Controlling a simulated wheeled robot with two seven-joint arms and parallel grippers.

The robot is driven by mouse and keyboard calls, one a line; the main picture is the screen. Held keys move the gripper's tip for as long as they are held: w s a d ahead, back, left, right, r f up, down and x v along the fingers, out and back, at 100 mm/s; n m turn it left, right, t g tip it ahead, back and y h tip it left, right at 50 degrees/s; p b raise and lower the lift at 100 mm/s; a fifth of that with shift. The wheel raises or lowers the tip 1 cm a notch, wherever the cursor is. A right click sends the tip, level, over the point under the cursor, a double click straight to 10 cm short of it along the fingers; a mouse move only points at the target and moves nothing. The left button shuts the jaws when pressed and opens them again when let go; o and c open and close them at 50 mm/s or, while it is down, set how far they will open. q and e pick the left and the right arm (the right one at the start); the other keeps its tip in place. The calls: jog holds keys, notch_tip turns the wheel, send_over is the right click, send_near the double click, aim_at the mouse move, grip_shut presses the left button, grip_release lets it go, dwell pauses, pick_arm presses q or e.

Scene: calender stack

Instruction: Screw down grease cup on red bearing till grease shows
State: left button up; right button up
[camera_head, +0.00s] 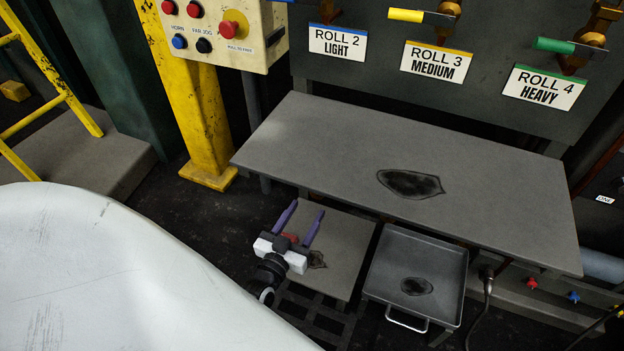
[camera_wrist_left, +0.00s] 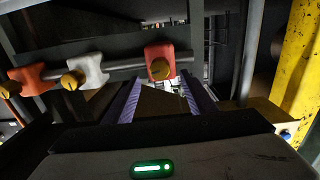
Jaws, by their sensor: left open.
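In the left wrist view, a red bearing block (camera_wrist_left: 158,52) sits on a grey shaft, with a brass grease cup (camera_wrist_left: 161,69) on its near face. My left gripper (camera_head: 306,208) is open, its two purple fingers pointing toward the far side over a low grey plate. In the wrist view, its fingertips (camera_wrist_left: 162,82) lie to either side below the red bearing's cup; the cup appears apart from both fingers. In the head view a small red patch shows between the finger bases, but I cannot tell what it is. No grease is distinguishable at the cup. My right gripper is not in view.
A white bearing (camera_wrist_left: 90,70) and an orange-red bearing (camera_wrist_left: 35,80) with brass cups sit farther left on the shaft. A grey bench (camera_head: 320,140) overhangs beyond my gripper. A metal tray (camera_head: 445,255) stands to its right; a yellow post (camera_head: 205,120) stands beyond it, to the left.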

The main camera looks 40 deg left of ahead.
pick_arm(q)
jog(key=shift+v, duration=1.15)
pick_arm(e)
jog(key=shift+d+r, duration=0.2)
